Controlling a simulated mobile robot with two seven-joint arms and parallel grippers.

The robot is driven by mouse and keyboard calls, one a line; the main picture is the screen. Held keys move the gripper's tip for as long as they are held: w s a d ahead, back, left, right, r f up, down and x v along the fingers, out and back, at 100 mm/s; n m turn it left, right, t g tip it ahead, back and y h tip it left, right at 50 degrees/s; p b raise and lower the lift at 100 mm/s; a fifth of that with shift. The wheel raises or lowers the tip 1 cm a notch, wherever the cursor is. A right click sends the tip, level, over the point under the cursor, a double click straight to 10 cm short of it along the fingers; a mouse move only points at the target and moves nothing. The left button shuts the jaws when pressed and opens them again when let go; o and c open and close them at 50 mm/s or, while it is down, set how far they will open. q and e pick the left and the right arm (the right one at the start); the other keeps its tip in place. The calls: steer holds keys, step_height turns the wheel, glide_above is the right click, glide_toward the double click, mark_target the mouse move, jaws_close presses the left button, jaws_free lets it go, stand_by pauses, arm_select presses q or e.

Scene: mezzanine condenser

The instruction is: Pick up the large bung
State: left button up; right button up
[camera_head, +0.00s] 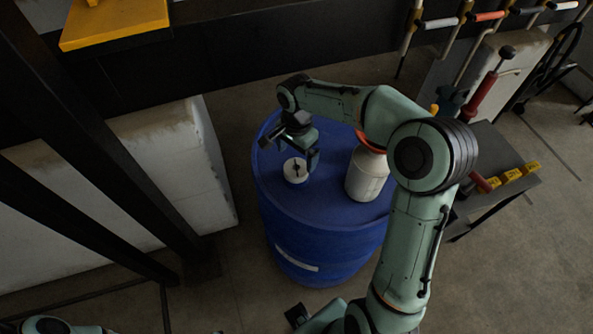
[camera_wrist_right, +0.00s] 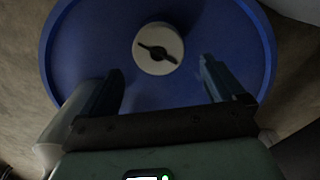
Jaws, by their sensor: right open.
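The large bung (camera_head: 295,172) is a round white cap with a dark bar handle across it. It sits on the top of a blue drum (camera_head: 335,205). In the right wrist view the bung (camera_wrist_right: 158,48) lies beyond the fingertips, roughly centred between them, with its handle slightly tilted across the picture. My right gripper (camera_head: 290,150) is open and empty, pointing down close to the bung; the fingers (camera_wrist_right: 161,72) do not appear to touch it.
A whitish bottle (camera_head: 366,178) with an orange-red top stands on the drum, right of the bung and partly behind my right arm. A pale block (camera_head: 165,165) stands left of the drum. A dark bench (camera_head: 500,165) with yellow pieces is at the right.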

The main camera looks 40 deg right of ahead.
mark_target(296, 167)
steer(key=f, duration=0.5)
steer(key=shift+s+a+f, duration=0.1)
steer(key=shift+a+f, duration=0.15)
steer(key=shift+f, duration=0.15)
steer(key=c, duration=1.1)
